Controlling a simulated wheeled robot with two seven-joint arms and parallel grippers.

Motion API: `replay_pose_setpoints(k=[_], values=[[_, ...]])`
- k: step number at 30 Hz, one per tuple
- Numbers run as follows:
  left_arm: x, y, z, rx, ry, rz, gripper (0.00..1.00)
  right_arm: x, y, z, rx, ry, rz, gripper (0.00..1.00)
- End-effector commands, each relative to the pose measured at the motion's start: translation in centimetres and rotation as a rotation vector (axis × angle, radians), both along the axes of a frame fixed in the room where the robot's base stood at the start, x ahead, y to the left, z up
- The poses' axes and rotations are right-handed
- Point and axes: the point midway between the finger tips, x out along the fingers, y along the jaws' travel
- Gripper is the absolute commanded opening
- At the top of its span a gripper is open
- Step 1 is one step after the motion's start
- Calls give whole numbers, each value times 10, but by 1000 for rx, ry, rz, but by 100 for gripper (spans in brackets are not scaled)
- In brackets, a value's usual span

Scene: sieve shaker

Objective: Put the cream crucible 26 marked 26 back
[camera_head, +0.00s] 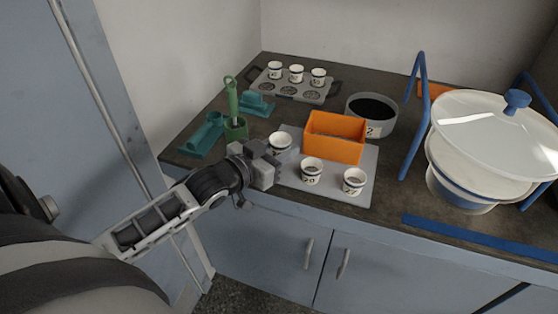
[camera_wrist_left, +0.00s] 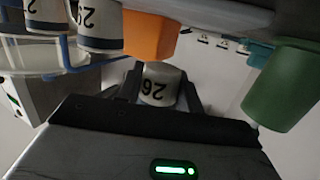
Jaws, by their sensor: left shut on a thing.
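The cream crucible 26 (camera_head: 280,142) is upright beyond my left gripper in the head view. In the left wrist view the crucible (camera_wrist_left: 160,84) sits between the fingertips, its number upside down. My left gripper (camera_head: 270,158) is shut on it, at the left end of a grey tray (camera_head: 366,160); I cannot tell whether it touches the tray. A grey rack (camera_head: 282,89) at the back holds three crucibles in its far row; its near row shows empty round seats. My right gripper is not in view.
Two more crucibles (camera_head: 311,171) (camera_head: 354,181) stand on the tray's front, beside an orange box (camera_head: 335,137). Green tools (camera_head: 235,128) stand left. A dark-filled bowl (camera_head: 372,114) and a blue-framed device with a white lid (camera_head: 492,130) stand right.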

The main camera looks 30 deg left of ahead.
Motion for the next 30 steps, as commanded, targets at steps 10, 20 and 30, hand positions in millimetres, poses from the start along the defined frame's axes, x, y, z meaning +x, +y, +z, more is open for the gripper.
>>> replay_pose_setpoints(k=[10, 20, 30], values=[[9, 9, -36, -2, 2, 0, 14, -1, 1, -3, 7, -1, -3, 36], [9, 8, -45, 0, -1, -1, 14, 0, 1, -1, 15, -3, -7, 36], [9, 8, -48, 0, -1, -1, 58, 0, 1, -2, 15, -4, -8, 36]])
